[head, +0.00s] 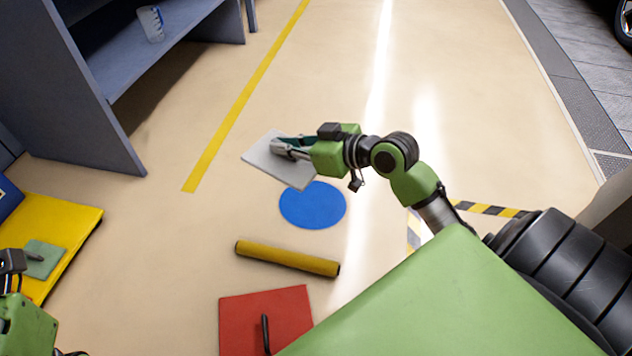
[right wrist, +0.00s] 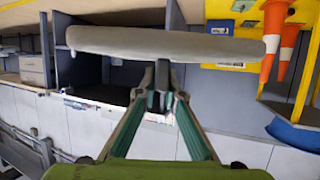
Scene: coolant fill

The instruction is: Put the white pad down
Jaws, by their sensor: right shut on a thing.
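The white pad (head: 258,158) is a flat, pale grey-white square in the head view. My right gripper (head: 283,149) is shut on it, over its upper face. In the right wrist view the white pad (right wrist: 165,42) spans the top edge-on. A short dark stem (right wrist: 163,80) under it sits between the fingertips of my right gripper (right wrist: 160,98). The pad appears to be held above the floor, just up-left of a blue disc (head: 312,206); its exact height is hard to tell. Part of my left gripper (head: 12,262) shows at the left edge, its jaws unclear.
A yellow roll (head: 287,259) and a red pad (head: 250,308) with a black handle lie nearer on the floor. A yellow surface (head: 75,222) with a green pad (head: 45,260) is at left. A grey shelf (head: 150,62) stands upper left. Upper-middle floor is clear.

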